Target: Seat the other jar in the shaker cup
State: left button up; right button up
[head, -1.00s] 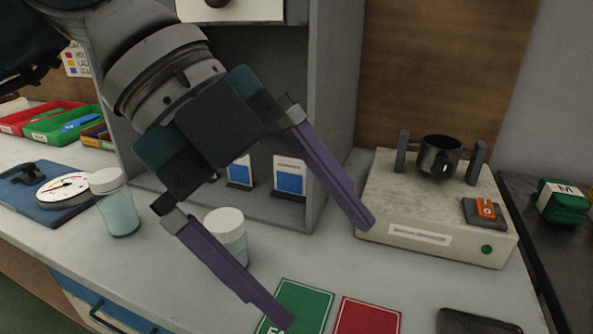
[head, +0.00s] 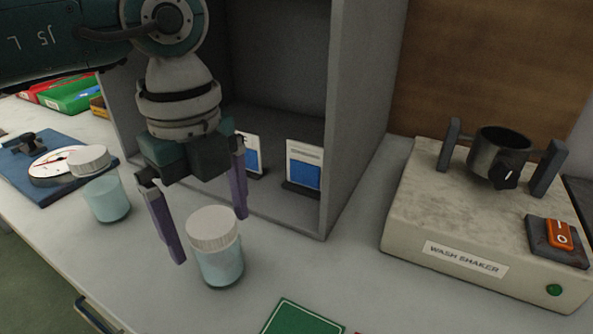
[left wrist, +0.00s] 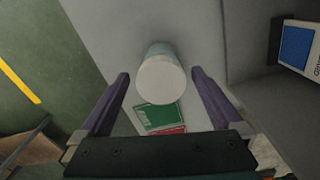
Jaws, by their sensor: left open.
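Two white-lidded jars with pale blue-green contents stand upright on the bench in the head view: one at the left (head: 107,198) and one nearer the middle (head: 220,262). My left gripper (head: 211,238) is open and points down, its purple fingers close by the middle jar. In the left wrist view a white-lidded jar (left wrist: 161,80) shows between the open fingers (left wrist: 160,73), with no clear contact. The dark shaker cup (head: 484,158) sits between two grey posts on the wash shaker (head: 415,215); no jar shows in it. My right gripper is out of view.
A grey open-fronted cabinet (head: 345,130) with blue-and-white cards inside stands behind the middle jar. A blue board with a dial (head: 45,190) is at the left. A green card (head: 300,320) lies in front. An orange switch (head: 559,235) is on the shaker.

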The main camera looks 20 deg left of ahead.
pick_arm(q)
jog(key=shift+f, duration=0.7)
jog(key=c, duration=1.5)
